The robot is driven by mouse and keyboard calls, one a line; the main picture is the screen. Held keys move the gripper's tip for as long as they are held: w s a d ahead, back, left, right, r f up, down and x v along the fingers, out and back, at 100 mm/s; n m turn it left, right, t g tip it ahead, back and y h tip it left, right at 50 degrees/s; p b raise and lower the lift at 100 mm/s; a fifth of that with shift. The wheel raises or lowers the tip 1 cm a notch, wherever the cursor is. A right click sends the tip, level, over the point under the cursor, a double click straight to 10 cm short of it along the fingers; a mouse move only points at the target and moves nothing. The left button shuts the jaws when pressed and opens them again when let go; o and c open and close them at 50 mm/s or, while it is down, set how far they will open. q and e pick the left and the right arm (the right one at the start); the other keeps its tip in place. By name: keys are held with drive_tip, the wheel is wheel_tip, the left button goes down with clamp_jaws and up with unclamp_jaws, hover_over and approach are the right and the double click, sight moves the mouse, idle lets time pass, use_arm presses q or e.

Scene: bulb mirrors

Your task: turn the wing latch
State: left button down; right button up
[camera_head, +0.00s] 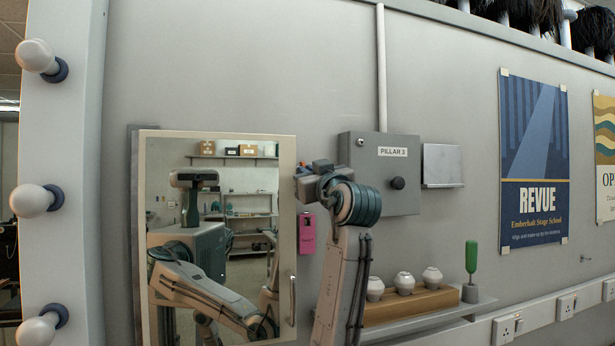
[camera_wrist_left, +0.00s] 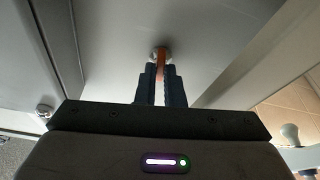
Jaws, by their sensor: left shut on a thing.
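The wing latch (camera_wrist_left: 161,58) shows in the left wrist view as a narrow orange piece on a pale round base, set on a grey surface. My left gripper (camera_wrist_left: 160,84) is shut on it, with one dark finger on each side. In the head view my left gripper (camera_head: 306,186) is at the right edge of the mirror door (camera_head: 286,200), and the latch is hidden behind it. The mirror door looks closed, with a handle (camera_head: 292,301) low on its right side. My right gripper is not directly in view.
A grey box marked PILLAR 3 (camera_head: 390,200) is on the wall just right of my gripper. A pink tag (camera_head: 307,233) hangs below. A shelf (camera_head: 425,325) holds a wooden block (camera_head: 410,304) with white bulbs and a green-handled tool (camera_head: 471,255). Bulbs (camera_head: 37,200) line the left pillar.

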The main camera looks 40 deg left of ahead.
use_arm(q)
drive_tip(key=shift+s+r+m+t, duration=0.1)
drive_tip(key=shift+m+t, duration=0.4)
drive_tip(key=shift+m, duration=0.4)
drive_tip(key=c, duration=1.5)
unclamp_jaws()
drive_tip(key=shift+c, duration=0.2)
drive_tip(key=shift+d, duration=0.1)
drive_tip(key=shift+s+d+b, duration=0.2)
drive_tip(key=shift+s+d, duration=0.25)
drive_tip(key=shift+d, duration=0.4)
drive_tip(key=shift+s+d+b, duration=0.25)
drive_tip(key=shift+s+d, duration=0.15)
drive_tip(key=shift+d, duration=0.5)
drive_tip(key=shift+s+d+b, duration=0.2)
drive_tip(key=shift+s+d, duration=0.25)
drive_tip(key=shift+d, duration=0.4)
